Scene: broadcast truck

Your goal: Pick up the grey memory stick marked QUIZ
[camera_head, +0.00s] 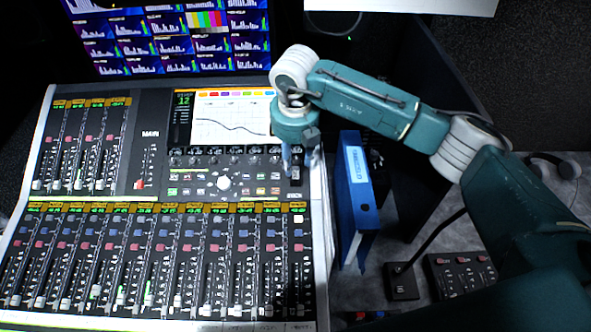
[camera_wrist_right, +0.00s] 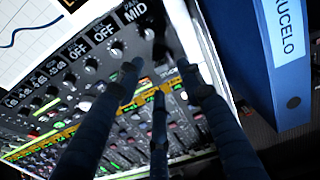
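I cannot make out a grey memory stick marked QUIZ in either view. My right gripper (camera_head: 298,168) hangs fingers down over the right end of the mixing console (camera_head: 150,190), just left of a blue binder (camera_head: 352,190). In the right wrist view its dark blue fingers (camera_wrist_right: 160,75) reach over the console's knobs, with their tips apart. A dark shape lies beyond the tips, and I cannot tell what it is. My left gripper is not in view.
The binder stands upright close to the right gripper; its label shows in the right wrist view (camera_wrist_right: 288,30). A screen wall (camera_head: 170,35) is behind the console. A small black box (camera_head: 402,282) and a button panel (camera_head: 460,272) sit on the grey desktop. Headphones (camera_head: 552,165) lie at right.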

